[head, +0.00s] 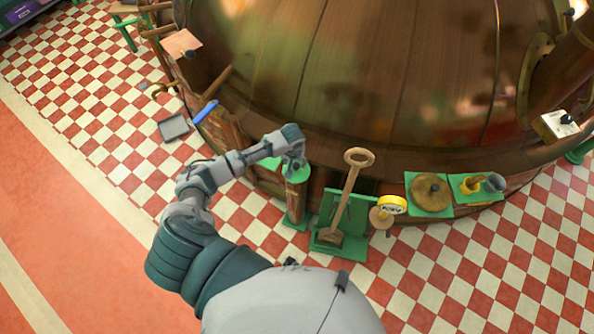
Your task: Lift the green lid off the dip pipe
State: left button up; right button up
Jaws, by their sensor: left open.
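The dip pipe (295,205) stands upright as a short brownish column in front of the big copper kettle. The green lid (300,175) sits on top of it. My left arm reaches in from the lower left, and my left gripper (293,165) is right over the lid, pointing down at it. The gripper is open; its fingers hide part of the lid, and I cannot tell whether they touch it. My right gripper is not in view.
The copper kettle (350,70) fills the back. Right of the pipe, a wooden paddle (350,195) leans in a green stand (338,250), with a yellow gauge (392,205) beside it. A round wooden lid (431,192) lies farther right. A grey dustpan (173,127) lies left. The checkered floor in front is mostly clear.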

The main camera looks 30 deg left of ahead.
aim_at(297, 166)
pick_arm(q)
jog(key=f, duration=0.3)
jog(key=f+b, duration=0.1)
jog(key=shift+w+a+f, duration=0.15)
jog(key=shift+w+a, duration=0.15)
jog(key=shift+w, duration=0.1)
jog(key=shift+w+d+f, duration=0.1)
jog(key=shift+d+f, duration=0.05)
jog(key=shift+f, duration=0.2)
jog(key=shift+d+f, duration=0.1)
jog(key=shift+d, duration=0.35)
jog(key=shift+r, duration=0.2)
jog(key=c, duration=0.7)
jog(key=shift+a, duration=0.1)
jog(key=c, duration=0.4)
jog(key=shift+a+f, duration=0.15)
jog(key=shift+a, duration=0.2)
grip_shut()
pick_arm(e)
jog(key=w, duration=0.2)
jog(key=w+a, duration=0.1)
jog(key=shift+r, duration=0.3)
